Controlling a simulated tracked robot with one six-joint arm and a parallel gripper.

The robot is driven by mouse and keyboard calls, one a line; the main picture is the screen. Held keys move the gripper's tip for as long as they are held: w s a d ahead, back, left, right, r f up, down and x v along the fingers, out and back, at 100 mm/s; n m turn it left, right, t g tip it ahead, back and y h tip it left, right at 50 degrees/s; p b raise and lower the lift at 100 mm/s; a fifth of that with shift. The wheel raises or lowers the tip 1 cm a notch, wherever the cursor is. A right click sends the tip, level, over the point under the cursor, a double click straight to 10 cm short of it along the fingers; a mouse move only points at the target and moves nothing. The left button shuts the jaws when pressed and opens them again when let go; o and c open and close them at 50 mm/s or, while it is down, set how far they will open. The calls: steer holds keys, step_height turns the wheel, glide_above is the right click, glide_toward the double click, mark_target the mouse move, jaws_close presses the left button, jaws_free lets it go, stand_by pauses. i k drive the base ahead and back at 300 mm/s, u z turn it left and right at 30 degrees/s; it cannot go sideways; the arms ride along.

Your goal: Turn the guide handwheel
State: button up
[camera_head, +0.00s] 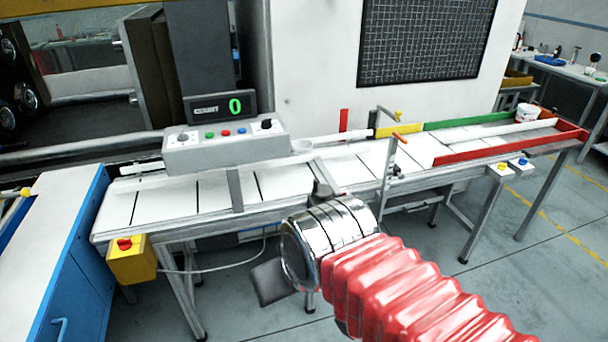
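No handwheel can be made out with certainty. A small dark knob (395,172) sits low on a thin upright bracket (389,160) at the front edge of the conveyor; it is too small to identify. An orange-red lever (400,137) is on the upper part of this bracket. My arm comes in from the lower right, with a red bellows and a chrome wrist. A dark grey part of my gripper (272,282) shows beyond the wrist, below the conveyor's front edge. The wrist hides most of the gripper, and no contact with anything can be seen.
The white conveyor (155,203) runs from left to right, with red (480,153) and green (470,117) rails at its right end. A control box (225,147) stands behind it. A yellow emergency-stop box (132,262) and a blue cabinet (75,260) are at left. Floor is open at right.

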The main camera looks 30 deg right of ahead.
mark_target(322, 191)
steer(key=z, duration=0.35)
steer(key=i, duration=0.85)
steer(key=z, duration=0.6)
